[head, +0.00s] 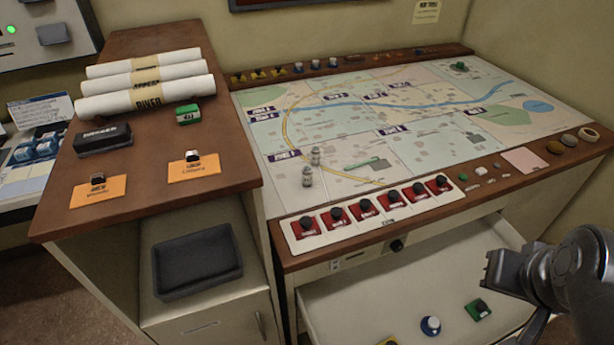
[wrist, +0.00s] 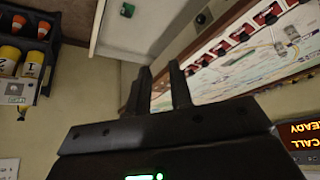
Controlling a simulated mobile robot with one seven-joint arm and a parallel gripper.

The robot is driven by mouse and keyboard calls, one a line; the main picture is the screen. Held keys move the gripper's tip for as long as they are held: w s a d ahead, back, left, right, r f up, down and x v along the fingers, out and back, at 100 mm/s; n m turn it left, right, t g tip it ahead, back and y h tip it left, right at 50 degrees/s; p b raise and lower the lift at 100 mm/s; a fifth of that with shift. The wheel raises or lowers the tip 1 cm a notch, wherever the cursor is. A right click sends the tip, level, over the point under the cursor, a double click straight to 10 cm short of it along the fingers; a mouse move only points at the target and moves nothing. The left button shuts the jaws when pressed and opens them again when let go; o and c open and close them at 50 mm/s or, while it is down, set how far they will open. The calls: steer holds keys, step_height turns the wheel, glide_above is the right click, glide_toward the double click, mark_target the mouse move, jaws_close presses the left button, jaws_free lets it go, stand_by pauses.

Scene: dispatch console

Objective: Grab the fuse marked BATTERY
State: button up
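I cannot read the word BATTERY on anything in view, so I cannot tell which thing is that fuse. Two small grey, glassy cylinders, a front one (head: 307,176) and a back one (head: 315,156), stand upright on the map; their markings are too small to read. My gripper (head: 489,272) is at the right in the head view, above the open drawer (head: 355,290) and well apart from the cylinders. In the wrist view my gripper (wrist: 160,88) has its two fingers apart, with nothing between them.
The drawer holds a blue-and-white knob (head: 430,326) and a green block (head: 478,310). A row of red switches (head: 366,207) lines the map's front edge. A brown-topped cabinet (head: 140,215) with paper rolls (head: 150,98) stands left. The wrist view shows a dark rack (wrist: 48,50) with yellow cylinders.

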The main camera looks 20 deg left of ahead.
steer(key=shift+o, duration=0.4)
steer(key=o, duration=0.6)
